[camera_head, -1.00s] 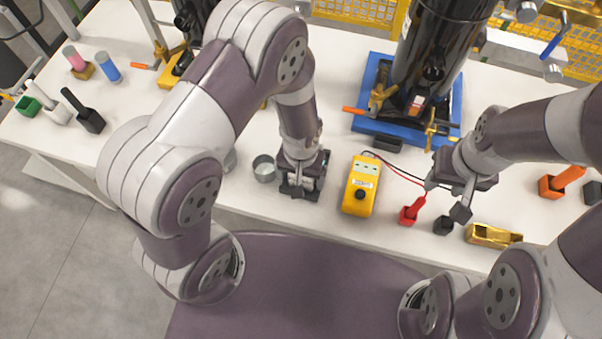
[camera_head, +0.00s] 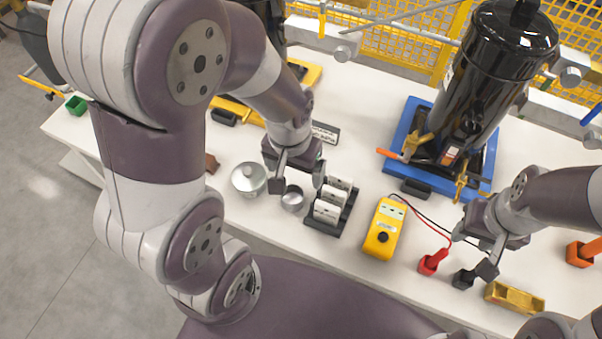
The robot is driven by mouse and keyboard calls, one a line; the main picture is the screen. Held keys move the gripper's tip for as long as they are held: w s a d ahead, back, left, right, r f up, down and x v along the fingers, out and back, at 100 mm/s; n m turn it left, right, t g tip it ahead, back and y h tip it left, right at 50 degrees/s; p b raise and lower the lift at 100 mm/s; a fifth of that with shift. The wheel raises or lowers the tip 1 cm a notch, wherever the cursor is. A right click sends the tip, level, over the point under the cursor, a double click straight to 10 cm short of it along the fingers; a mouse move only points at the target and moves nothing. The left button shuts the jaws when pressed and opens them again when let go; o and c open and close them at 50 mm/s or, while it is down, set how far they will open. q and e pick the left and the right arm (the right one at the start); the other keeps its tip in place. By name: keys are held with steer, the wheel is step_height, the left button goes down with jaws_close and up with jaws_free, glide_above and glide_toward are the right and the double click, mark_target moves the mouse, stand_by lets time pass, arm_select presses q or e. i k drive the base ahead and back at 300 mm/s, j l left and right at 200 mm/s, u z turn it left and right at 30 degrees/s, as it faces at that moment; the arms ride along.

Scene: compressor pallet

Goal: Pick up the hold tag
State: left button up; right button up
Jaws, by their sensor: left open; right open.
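I cannot clearly make out which thing is the hold tag. A black rack (camera_head: 323,228) on the table holds several white pieces (camera_head: 328,210) in a row, perhaps tags; their print is too small to read. A small dark plate with light lettering (camera_head: 325,132) lies farther back, beyond my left gripper. My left gripper (camera_head: 299,182) is open and empty, above and left of the rack, with its fingers pointing down. My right gripper (camera_head: 474,254) is open and empty, over the table near the red and black probe holders.
A yellow meter (camera_head: 384,230) stands right of the rack, its leads running to a red holder (camera_head: 431,263) and black holder (camera_head: 463,279). Metal cups (camera_head: 249,179) stand to the left. A black compressor tank (camera_head: 490,75) on a blue pallet (camera_head: 408,125) rises behind. A brass-coloured tray (camera_head: 514,297) is front right.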

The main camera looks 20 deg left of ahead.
mark_target(337, 181)
steer(key=z, duration=0.65)
steer(key=k+j+z, duration=0.1)
steer(key=j+z, duration=0.3)
steer(key=k+j+z, duration=0.15)
steer(key=z, duration=0.25)
steer(key=k+j+z, duration=0.15)
steer(key=z, duration=0.25)
steer(key=k+j+z, duration=0.2)
steer(key=z, duration=0.2)
steer(key=k+j, duration=0.15)
steer(key=k, duration=0.15)
steer(key=k+j, duration=0.1)
steer(key=k, duration=0.2)
steer(key=z, duration=0.05)
